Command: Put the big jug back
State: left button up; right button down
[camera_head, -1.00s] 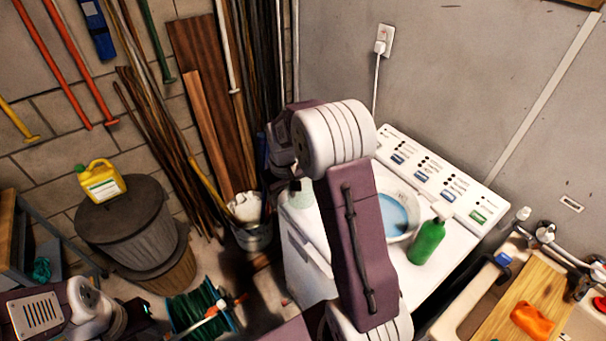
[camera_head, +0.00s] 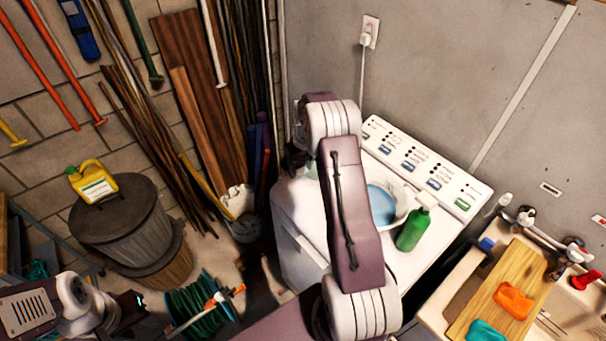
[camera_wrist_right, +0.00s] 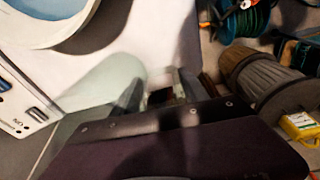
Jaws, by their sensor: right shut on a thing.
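A yellow jug (camera_head: 92,184) with a green cap and white label stands on the lid of the grey bin (camera_head: 125,215); it also shows in the right wrist view (camera_wrist_right: 299,126). A pale, greenish-white container (camera_wrist_right: 108,82) is beside my right gripper (camera_wrist_right: 168,92) over the white washer top. My right gripper is shut on it, though the contact is dark and partly hidden. In the head view my right arm covers much of this spot. My left gripper (camera_head: 135,303) is low at the left, apart from the jug; its jaws are too small to read.
The washer (camera_head: 302,212) carries a basin (camera_head: 385,203) of blue liquid and a green bottle (camera_head: 413,230). A bucket (camera_head: 243,228) and a hose reel (camera_head: 195,308) stand on the floor between bin and washer. A sink with a wooden board (camera_head: 513,285) is at right.

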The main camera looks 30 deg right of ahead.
aim_at(301, 175)
jog(key=shift+f+p, duration=0.4)
jog(key=shift+f, duration=1.5)
jog(key=shift+f, duration=0.1)
jog(key=c, duration=0.6)
grip_release()
